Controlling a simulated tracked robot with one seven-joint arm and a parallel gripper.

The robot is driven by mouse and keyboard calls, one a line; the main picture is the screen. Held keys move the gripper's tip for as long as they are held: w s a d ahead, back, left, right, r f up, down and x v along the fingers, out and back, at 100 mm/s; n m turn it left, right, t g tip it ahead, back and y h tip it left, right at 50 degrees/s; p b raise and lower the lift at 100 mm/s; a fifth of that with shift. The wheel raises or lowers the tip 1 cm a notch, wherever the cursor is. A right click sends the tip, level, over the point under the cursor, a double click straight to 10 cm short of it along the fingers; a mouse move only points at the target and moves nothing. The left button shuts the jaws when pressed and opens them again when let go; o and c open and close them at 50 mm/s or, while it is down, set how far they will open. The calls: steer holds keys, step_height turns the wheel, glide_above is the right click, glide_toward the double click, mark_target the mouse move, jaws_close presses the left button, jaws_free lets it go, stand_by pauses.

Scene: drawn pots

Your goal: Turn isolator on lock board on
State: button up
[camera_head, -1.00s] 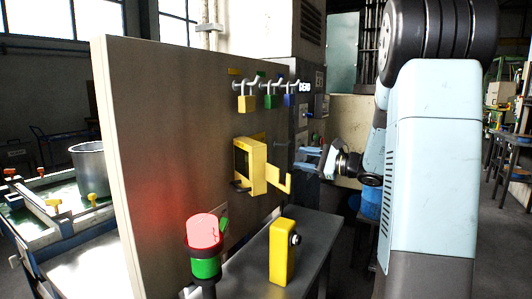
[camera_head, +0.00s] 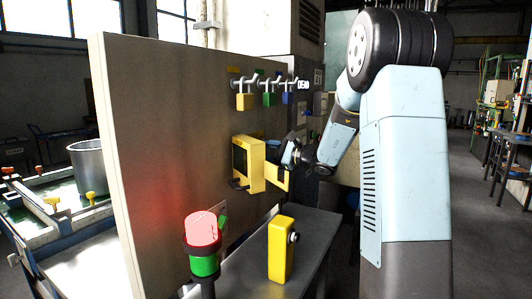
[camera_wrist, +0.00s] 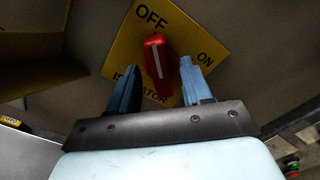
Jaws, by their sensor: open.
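The isolator's red knob (camera_wrist: 157,70) sits on a yellow plate (camera_wrist: 207,30) marked OFF, ON and ISOLATOR in the wrist view. Its white line points toward OFF. My gripper (camera_wrist: 164,66) is open, with one blue finger on each side of the knob; I see gaps between fingers and knob. In the head view my gripper (camera_head: 286,155) is beside the lock board (camera_head: 165,120), at the right of a yellow box (camera_head: 248,165) with a yellow flap. The isolator knob cannot be made out in the head view.
Yellow, green and blue padlocks (camera_head: 269,99) hang high on the board. Below, a lamp (camera_head: 203,232) glows red above a green band. A yellow box with a button (camera_head: 281,250) stands on a grey table (camera_head: 315,235). A dark cabinet stands behind the board's right edge.

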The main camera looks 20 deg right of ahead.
steer(key=shift+c, duration=0.4)
jaws_close()
stand_by(0.4)
steer(key=shift+w+d+m, duration=0.15)
steer(key=shift+m, duration=2.85)
steer(key=shift+w+d+m, duration=0.15)
steer(key=shift+w+m, duration=0.05)
steer(key=shift+m, duration=2.8)
steer(key=shift+w+d+m, duration=0.15)
steer(key=shift+m, duration=2.85)
steer(key=shift+o, duration=0.4)
jaws_free()
